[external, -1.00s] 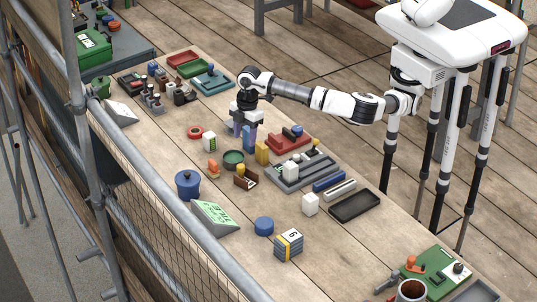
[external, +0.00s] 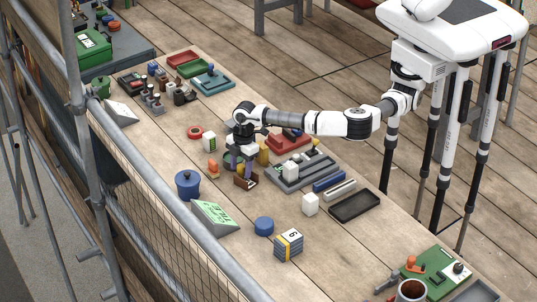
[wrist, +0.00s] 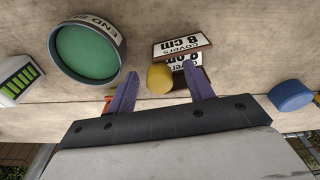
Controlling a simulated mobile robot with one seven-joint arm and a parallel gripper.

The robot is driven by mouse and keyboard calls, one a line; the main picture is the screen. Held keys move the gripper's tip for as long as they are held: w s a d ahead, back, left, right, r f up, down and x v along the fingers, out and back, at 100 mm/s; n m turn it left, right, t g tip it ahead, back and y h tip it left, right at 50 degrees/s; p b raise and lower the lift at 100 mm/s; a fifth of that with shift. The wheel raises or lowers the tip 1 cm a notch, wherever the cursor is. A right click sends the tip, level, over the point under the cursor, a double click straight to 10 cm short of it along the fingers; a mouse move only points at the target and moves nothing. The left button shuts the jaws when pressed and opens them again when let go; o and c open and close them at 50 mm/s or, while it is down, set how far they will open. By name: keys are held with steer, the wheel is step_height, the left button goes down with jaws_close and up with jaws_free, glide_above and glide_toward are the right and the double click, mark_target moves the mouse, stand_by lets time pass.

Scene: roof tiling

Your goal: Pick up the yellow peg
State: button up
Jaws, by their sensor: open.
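The yellow peg (wrist: 159,78) shows in the wrist view as a short yellow cylinder, seen from above. It stands beside a brown holder (wrist: 172,49) with white printed cards. My gripper (wrist: 162,70) is open, with its two purple fingers on either side of the peg and a gap on both sides. In the external view my gripper (external: 241,172) points down over the brown holder (external: 246,183), and the arm and fingers largely hide the peg there.
In the external view an orange peg (external: 213,168), a yellow block (external: 263,154) and a grey tray (external: 305,175) are close around my gripper.

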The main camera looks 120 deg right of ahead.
steer(key=shift+f, duration=0.2)
steer(key=c, duration=1.1)
steer(key=shift+r, duration=0.15)
step_height(320, 180, up, 19)
steer(key=b, duration=0.2)
steer(key=p, duration=0.4)
glide_toward(241, 165)
steer(key=a+f, duration=0.1)
steer(key=f, duration=0.2)
steer(key=w+a+f, duration=0.1)
steer(key=f, duration=0.2)
steer(key=a+f, duration=0.1)
steer(key=f, duration=0.3)
steer(key=shift+w+a+f, duration=0.1)
steer(key=shift+w+a, duration=0.05)
steer(key=shift+a, duration=0.05)
